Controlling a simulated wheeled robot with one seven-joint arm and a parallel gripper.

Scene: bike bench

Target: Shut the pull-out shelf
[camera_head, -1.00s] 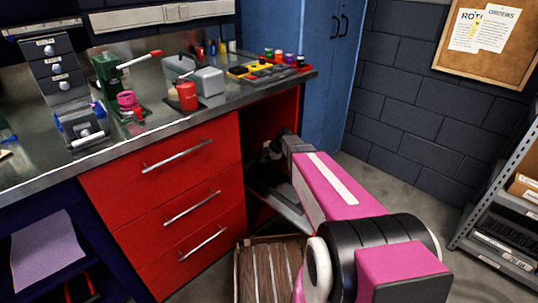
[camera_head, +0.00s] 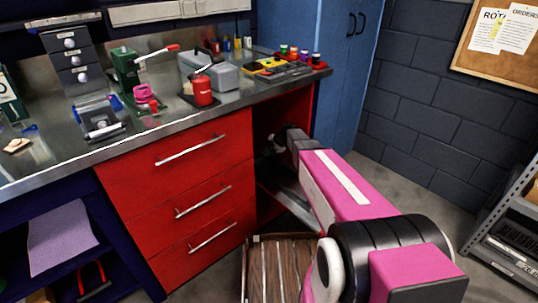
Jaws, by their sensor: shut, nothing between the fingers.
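The pull-out shelf (camera_head: 284,199) is a grey metal board low in the open bay at the right end of the red cabinet. It shows partly, with my arm covering much of it. My gripper (camera_head: 270,146) is at the mouth of the bay, above the shelf. The gripper is small and dark here; its fingers are shut and empty. I cannot tell whether it touches anything in the bay.
Red drawers (camera_head: 190,205) stand left of the bay, all shut. A wooden slatted crate (camera_head: 272,268) is on the floor below the shelf. A blue locker (camera_head: 335,70) stands behind, and a grey rack (camera_head: 505,235) at the right. Tools crowd the bench top (camera_head: 150,125).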

